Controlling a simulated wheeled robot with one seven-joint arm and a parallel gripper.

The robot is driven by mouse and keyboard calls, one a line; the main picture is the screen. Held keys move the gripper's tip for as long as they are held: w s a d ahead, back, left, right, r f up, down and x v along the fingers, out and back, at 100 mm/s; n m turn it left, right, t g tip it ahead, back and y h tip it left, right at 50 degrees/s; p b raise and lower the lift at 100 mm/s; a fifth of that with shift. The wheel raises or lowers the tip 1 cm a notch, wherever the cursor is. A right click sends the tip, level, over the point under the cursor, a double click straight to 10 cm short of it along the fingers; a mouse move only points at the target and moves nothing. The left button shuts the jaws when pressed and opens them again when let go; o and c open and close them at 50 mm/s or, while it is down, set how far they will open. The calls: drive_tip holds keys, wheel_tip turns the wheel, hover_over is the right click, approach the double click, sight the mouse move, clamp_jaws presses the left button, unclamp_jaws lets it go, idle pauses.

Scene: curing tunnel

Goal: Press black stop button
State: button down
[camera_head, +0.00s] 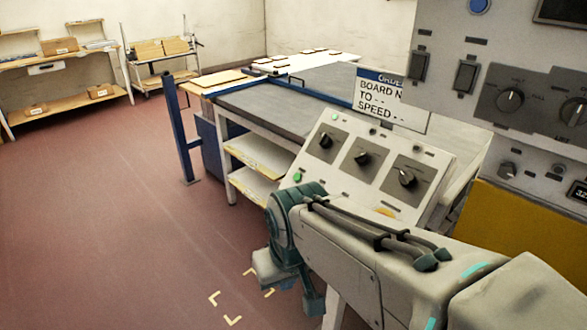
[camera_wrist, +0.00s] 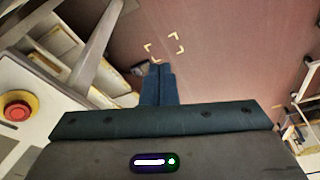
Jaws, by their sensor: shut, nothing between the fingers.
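I cannot pick out a black stop button for certain. The sloped control panel (camera_head: 342,178) in the head view carries three black rotary knobs, the middle one (camera_head: 362,158) among them, and small dark round parts along its top edge. A green button (camera_head: 297,177) sits at its lower left. My arm covers the panel's lower part. In the wrist view my gripper (camera_wrist: 159,68) is shut and empty, pointing down toward the floor, apart from the panel. A red mushroom button (camera_wrist: 17,110) on a yellow base shows at the left of the wrist view.
An upright cabinet (camera_head: 440,100) with black switches, knobs and a blue button (camera_head: 480,5) stands at the right. A sign (camera_head: 390,97) hangs behind the panel. A conveyor table (camera_head: 275,110) runs behind, with a blue post (camera_head: 182,130). The red floor (camera_head: 110,220) at left is clear.

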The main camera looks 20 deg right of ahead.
drive_tip(key=shift+s+a, duration=0.15)
drive_tip(key=shift+r, duration=0.1)
drive_tip(key=w+d+r+m+t+p, duration=0.1)
drive_tip(key=w+d+m, duration=0.3)
drive_tip(key=w, duration=0.4)
drive_tip(key=w+d+r+m+t+p, duration=0.1)
drive_tip(key=w+d+m, duration=0.3)
drive_tip(key=w, duration=0.4)
drive_tip(key=w+d+r+m+t+h+p, duration=0.1)
drive_tip(key=w+d+r+m, duration=0.1)
drive_tip(key=w+d+m, duration=0.2)
drive_tip(key=w, duration=0.3)
drive_tip(key=shift+w+d+m+t, duration=0.25)
drive_tip(key=shift+w+m+t, duration=0.05)
drive_tip(key=shift+w, duration=0.1)
drive_tip(key=shift+w+d+f+b, duration=0.35)
drive_tip(key=shift+d+f+b, duration=0.1)
drive_tip(key=shift+d+f, duration=0.55)
drive_tip(key=shift+w+d+f+b, duration=0.35)
drive_tip(key=shift+d+f+b, duration=0.05)
drive_tip(key=shift+d+f, duration=0.6)
drive_tip(key=shift+w+d+f+b, duration=0.35)
drive_tip(key=shift+d+f+b, duration=0.1)
drive_tip(key=shift+d+f, duration=0.5)
drive_tip(key=shift+f, duration=0.15)
drive_tip(key=shift+w+d+f+b, duration=0.15)
drive_tip(key=shift+d+f+b, duration=0.05)
drive_tip(key=shift+b, duration=0.1)
